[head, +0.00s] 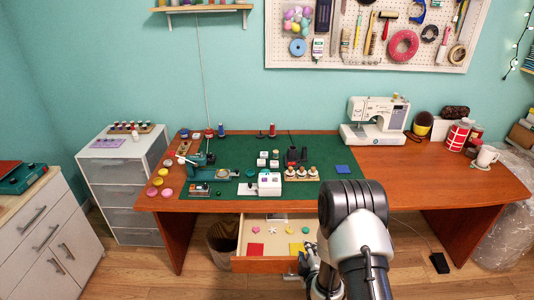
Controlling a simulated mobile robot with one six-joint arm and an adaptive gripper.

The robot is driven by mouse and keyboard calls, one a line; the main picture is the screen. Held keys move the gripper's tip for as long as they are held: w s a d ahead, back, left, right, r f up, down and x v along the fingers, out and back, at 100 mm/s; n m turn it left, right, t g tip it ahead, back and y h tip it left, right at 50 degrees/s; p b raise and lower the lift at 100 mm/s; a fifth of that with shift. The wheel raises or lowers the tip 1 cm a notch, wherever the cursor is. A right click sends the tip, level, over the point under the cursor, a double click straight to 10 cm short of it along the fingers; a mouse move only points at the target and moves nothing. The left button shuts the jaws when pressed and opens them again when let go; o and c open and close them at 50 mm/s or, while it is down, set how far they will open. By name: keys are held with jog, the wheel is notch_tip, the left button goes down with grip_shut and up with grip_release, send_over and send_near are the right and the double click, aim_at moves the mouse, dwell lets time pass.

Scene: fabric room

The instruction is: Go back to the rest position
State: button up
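My gripper (305,262) is low in the head view, at the right front of the open drawer (266,265). My own arm partly hides it. The view is too small to show whether its fingers are open or shut, or whether it touches the drawer front. The drawer is pulled out from under the wooden table (440,182).
A green mat (330,150) with several small items and a white sewing machine (376,120) are on the table. A grey drawer unit (125,185) stands left. A dark bin (222,240) is beside the drawer. A black pedal (439,262) lies on the floor right.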

jog(key=s+r+m+g, duration=0.2)
jog(key=s+r+m, duration=0.1)
jog(key=r, duration=0.9)
jog(key=s+r+m+g, duration=0.2)
jog(key=s+r+m, duration=0.1)
jog(key=r, duration=0.8)
jog(key=s+r+m+g, duration=0.2)
jog(key=s+r, duration=0.3)
jog(key=s, duration=0.9)
jog(key=s+r+m+g, duration=0.2)
jog(key=s+r+m, duration=0.3)
jog(key=s, duration=1)
jog(key=shift+r+m, duration=0.3)
